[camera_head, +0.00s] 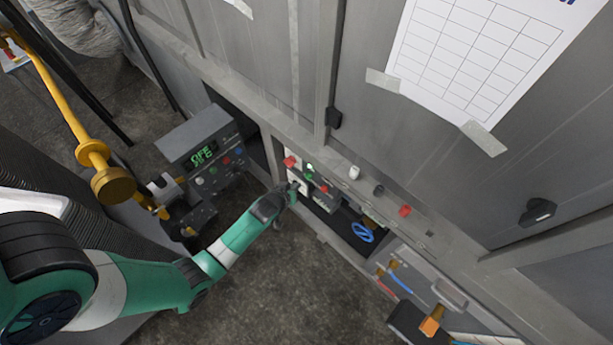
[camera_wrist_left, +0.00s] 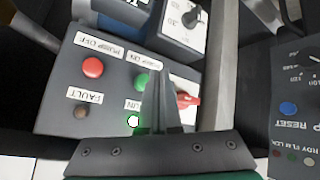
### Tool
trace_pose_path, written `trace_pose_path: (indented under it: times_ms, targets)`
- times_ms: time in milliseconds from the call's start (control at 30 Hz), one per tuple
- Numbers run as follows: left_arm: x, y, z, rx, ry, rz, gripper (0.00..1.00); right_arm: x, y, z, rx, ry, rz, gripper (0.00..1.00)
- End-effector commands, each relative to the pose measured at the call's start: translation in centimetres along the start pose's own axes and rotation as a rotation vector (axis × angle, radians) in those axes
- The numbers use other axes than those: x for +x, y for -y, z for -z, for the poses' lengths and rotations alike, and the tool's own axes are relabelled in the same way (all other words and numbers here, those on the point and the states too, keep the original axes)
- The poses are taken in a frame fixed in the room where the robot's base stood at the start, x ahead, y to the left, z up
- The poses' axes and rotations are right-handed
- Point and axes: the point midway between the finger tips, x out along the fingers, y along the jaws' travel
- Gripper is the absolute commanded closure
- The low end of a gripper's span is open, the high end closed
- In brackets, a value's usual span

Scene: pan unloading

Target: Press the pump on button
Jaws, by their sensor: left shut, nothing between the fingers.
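The pump on button is a green button (camera_wrist_left: 142,80) beside a red pump off button (camera_wrist_left: 92,67) on a grey panel (camera_wrist_left: 65,118) in the left wrist view. In the head view small green (camera_head: 308,175) and red (camera_head: 291,161) controls show on the low cabinet. My left gripper (camera_head: 292,190) is shut and empty, close in front of this panel. In the wrist view its fingertips (camera_wrist_left: 162,72) overlap the right edge of the green button; I cannot tell whether they touch it. A lamp labelled run (camera_wrist_left: 133,121) glows whitish green. My right gripper is not in view.
A brown fault lamp (camera_wrist_left: 82,112) and a red switch handle (camera_wrist_left: 187,99) sit near the fingers. A blue coil (camera_head: 363,232) lies in the cabinet opening. A yellow pipe (camera_head: 62,95) crosses the left side.

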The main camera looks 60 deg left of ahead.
Motion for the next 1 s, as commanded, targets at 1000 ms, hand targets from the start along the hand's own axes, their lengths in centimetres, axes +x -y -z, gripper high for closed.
trace_pose_path:
  times_ms: [1000]
  targets:
    - [-2.4, 1.7, -1.7, 0.000, 0.000, 0.000, 1.00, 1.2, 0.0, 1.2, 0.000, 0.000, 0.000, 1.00]
